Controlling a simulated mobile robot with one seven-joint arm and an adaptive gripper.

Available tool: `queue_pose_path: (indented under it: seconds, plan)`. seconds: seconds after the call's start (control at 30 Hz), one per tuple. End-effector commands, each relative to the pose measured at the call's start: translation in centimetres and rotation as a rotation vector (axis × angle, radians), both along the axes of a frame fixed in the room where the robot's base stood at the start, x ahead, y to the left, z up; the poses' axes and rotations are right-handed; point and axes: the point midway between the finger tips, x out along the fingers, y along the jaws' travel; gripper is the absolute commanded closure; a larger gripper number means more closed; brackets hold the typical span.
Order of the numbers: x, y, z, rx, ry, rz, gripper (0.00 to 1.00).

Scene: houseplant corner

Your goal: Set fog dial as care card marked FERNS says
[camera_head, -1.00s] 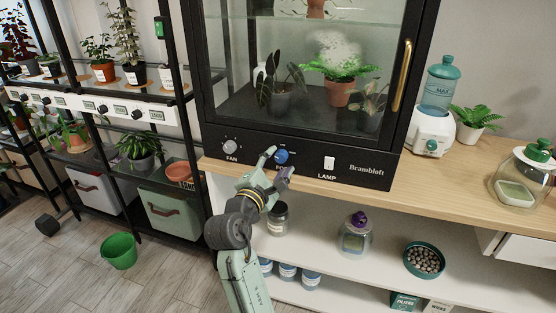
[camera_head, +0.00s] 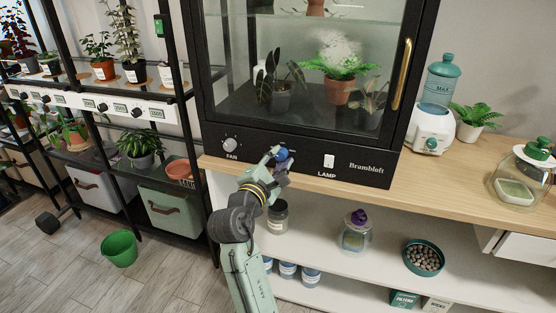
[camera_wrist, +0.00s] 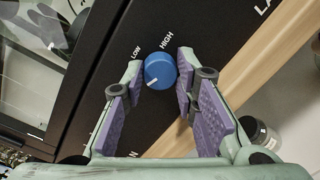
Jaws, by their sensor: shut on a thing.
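The blue fog dial (camera_head: 282,154) is on the black front panel of the glass plant cabinet (camera_head: 262,135), between the FAN knob and the LAMP switch. In the wrist view the dial (camera_wrist: 160,70) has a white pointer line towards the lower left, with LOW and HIGH printed above it. My gripper (camera_head: 277,156) is at the dial; its two fingers (camera_wrist: 161,74) are on either side of it, shut on it. The dial's own name is hidden by my gripper in the head view. I cannot make out a card marked FERNS.
The grey FAN knob (camera_head: 230,144) is left of my gripper and the white LAMP switch (camera_head: 329,161) is right. A fern (camera_head: 340,66) stands inside the cabinet under white mist. Below is an open shelf with a dark-lidded jar (camera_head: 278,217) close to my arm.

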Motion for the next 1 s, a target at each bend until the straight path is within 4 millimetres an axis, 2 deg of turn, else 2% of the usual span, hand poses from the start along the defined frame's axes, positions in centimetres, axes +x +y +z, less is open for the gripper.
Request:
queue_pose_path:
  seconds: [0.13, 0.47, 0.67, 1.0]
  plan:
    - [-0.01, 0.00, -0.03, 0.000, 0.001, -0.001, 1.00]
    - [-0.01, 0.06, 0.02, 0.040, -0.012, 0.001, 1.00]
    - [0.00, 0.05, 0.08, 0.147, -0.046, 0.001, 1.00]
    - [-0.02, 0.01, 0.02, 0.440, -0.140, 0.001, 1.00]
